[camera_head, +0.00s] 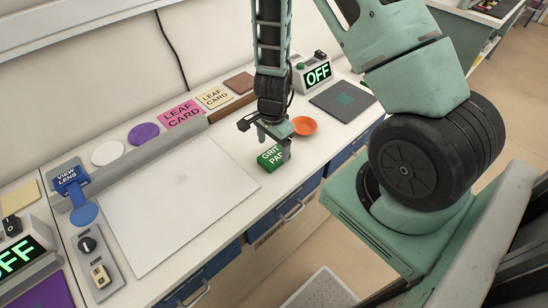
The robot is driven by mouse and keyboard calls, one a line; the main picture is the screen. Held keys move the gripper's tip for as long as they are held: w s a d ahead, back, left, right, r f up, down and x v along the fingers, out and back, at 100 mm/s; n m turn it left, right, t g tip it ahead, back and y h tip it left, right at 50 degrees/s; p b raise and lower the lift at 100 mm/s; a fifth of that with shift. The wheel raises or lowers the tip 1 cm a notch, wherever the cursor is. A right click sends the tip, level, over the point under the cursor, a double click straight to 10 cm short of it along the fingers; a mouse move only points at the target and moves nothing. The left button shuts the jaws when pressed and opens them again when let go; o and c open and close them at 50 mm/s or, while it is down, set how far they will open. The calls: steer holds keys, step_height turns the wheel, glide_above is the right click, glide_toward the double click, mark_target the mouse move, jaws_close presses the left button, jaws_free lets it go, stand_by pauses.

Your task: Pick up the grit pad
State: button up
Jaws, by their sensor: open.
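The grit pad (267,159) is a green block with white lettering that reads "GRIT PA", the rest being covered. It lies on the white worktop, at the right edge of the large pale board. My gripper (274,146) points down right at the pad, with its jaws open. One finger stands in front of the pad's right end and hides part of it. The other finger shows just behind the pad's upper side. I cannot tell whether either finger touches the pad.
An orange dish (304,126) sits just right of my gripper. Behind it is a device reading OFF (318,73) and a dark square mat (341,100). Leaf cards (181,116) and discs line the back ledge. The pale board (170,205) is clear.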

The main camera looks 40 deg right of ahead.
mark_target(274, 155)
steer(key=shift+s+f, duration=0.15)
steer(key=shift+f, duration=1.75)
steer(key=c, duration=1.1)
steer(key=shift+r, duration=0.1)
steer(key=shift+c, duration=0.2)
step_height(274, 155, up, 10)
steer(key=shift+p, duration=0.45)
steer(key=shift+o, duration=0.7)
